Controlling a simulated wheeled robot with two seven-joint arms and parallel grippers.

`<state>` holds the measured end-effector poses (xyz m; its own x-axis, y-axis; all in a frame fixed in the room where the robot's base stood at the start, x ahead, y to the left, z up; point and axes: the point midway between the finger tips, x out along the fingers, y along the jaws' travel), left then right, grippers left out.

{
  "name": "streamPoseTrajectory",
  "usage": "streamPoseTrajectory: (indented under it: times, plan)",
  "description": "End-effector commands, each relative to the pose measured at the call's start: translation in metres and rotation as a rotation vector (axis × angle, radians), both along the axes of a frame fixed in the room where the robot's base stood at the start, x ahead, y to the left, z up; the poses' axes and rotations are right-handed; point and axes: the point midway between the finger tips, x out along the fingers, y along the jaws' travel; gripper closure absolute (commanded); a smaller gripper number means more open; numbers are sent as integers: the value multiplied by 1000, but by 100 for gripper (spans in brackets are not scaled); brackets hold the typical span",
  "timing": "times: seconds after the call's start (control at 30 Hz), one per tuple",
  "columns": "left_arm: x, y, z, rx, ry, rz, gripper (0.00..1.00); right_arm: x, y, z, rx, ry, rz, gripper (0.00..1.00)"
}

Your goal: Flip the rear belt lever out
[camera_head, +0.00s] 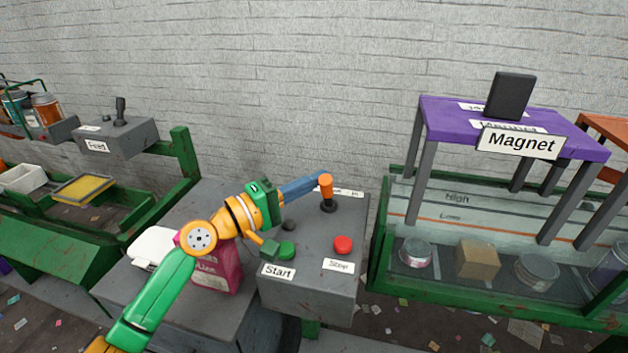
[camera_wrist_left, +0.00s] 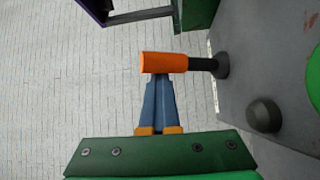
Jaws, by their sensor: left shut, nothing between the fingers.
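A lever with an orange handle (camera_head: 326,187) and a dark base stands roughly upright at the back of the grey control box (camera_head: 310,285). A label behind it is partly covered and I cannot read it. My left gripper (camera_head: 317,181) reaches in from the left with its blue fingers shut and empty. Its tips are at the left side of the orange handle. In the left wrist view the fingertips (camera_wrist_left: 158,80) are together, right at the orange handle (camera_wrist_left: 163,62), touching or almost touching it. My right gripper is not in view.
The control box also carries a green Start button (camera_head: 287,250), a red Stop button (camera_head: 343,244) and a dark knob (camera_head: 289,225). A Feed box (camera_head: 118,138) with a dark lever stands at the left. A purple Magnet frame (camera_head: 440,115) stands over the belt at the right.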

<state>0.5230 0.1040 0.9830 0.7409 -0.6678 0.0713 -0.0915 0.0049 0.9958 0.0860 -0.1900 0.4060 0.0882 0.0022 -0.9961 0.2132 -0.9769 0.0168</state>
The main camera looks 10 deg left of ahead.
Motion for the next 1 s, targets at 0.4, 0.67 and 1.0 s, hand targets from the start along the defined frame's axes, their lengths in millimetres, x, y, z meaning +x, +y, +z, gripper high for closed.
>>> streamPoseTrajectory:
  times: [0.4, 0.67, 1.0]
  plan:
    - [0, -2, 7, 6, 7, -7, 100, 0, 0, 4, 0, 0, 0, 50]
    - [-22, -5, 63, 5, 2, -5, 100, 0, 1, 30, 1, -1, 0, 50]
    - [-85, -18, 107, 3, 0, -3, 100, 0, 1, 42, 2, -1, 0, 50]
